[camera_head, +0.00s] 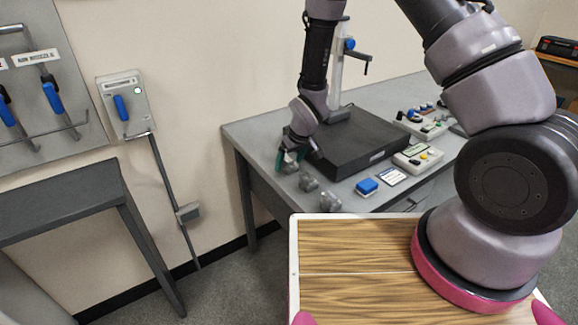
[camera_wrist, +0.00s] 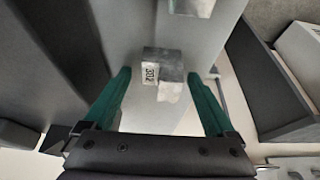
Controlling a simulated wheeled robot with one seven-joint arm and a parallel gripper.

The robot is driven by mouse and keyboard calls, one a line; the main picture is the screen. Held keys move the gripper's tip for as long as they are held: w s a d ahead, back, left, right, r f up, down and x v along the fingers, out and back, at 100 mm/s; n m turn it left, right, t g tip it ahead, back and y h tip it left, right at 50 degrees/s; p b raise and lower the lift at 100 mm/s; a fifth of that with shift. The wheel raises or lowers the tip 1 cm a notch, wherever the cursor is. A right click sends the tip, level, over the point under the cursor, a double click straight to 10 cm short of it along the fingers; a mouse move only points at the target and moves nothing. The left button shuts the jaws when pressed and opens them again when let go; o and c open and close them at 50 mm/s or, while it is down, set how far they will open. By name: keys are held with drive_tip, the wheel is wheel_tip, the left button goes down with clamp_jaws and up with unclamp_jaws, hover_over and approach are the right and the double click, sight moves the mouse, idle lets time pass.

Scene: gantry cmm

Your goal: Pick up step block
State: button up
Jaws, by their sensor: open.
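My gripper (camera_head: 288,162) is open, pointing down over the left part of the grey table's top. In the wrist view, my gripper (camera_wrist: 159,74) has its two teal fingers wide apart. A small grey metal block with a stepped outline, the step block (camera_wrist: 170,72), shows between the fingertips, with a white printed label on its left side. Clear gaps show on both sides, and I see no finger touching it. In the head view the fingers largely hide that spot.
Two more grey blocks (camera_head: 308,182) (camera_head: 329,201) stand along the table's front edge; part of another block (camera_wrist: 192,5) shows in the wrist view.

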drive_tip(key=shift+c, duration=0.3)
clamp_jaws()
